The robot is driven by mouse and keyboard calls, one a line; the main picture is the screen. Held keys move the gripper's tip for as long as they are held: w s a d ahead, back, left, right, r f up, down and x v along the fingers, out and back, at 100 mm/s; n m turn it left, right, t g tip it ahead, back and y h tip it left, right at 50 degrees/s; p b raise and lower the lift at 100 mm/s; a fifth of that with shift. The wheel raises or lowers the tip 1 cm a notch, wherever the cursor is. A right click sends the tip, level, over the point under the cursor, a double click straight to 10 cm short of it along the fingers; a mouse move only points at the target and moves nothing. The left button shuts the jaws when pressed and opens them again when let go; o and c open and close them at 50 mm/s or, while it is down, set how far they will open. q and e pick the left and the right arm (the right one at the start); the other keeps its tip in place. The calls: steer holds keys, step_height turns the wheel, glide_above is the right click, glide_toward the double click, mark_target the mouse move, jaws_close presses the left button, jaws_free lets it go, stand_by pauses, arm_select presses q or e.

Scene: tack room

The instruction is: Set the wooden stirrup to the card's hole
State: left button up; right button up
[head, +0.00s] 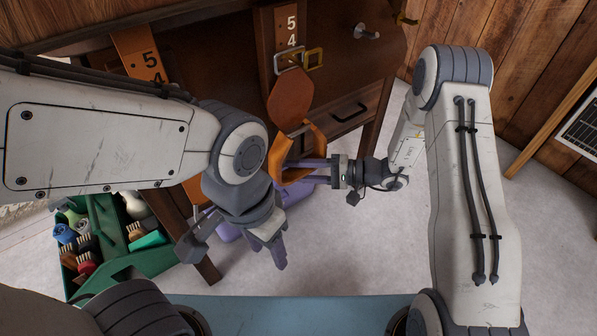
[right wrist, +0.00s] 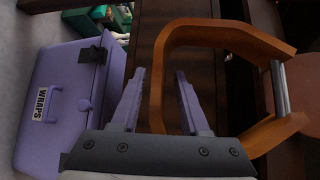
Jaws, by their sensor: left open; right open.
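The orange wooden stirrup (head: 312,136) hangs below a rounded brown leather piece (head: 290,95) in front of the dark cabinet. In the right wrist view the stirrup (right wrist: 235,35) is a wide frame with a metal bar at its right. My right gripper (head: 308,171) is open at the stirrup; in its wrist view one wooden side shows between the two fingers (right wrist: 157,100). Above hangs a brown strap (head: 289,22) marked 5 and 4, with a brass buckle (head: 314,58). My left gripper (head: 268,245) is open and empty, lower down. I cannot make out a card with certainty.
An orange strap (head: 135,50), also marked 5 and 4, hangs at left, partly behind my left arm. A green tote (head: 150,260) holds brushes. A lilac box (right wrist: 60,95) labelled WRAPS stands left in the wrist view. A metal peg (head: 366,32) juts from the cabinet.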

jaws_close()
stand_by(1.4)
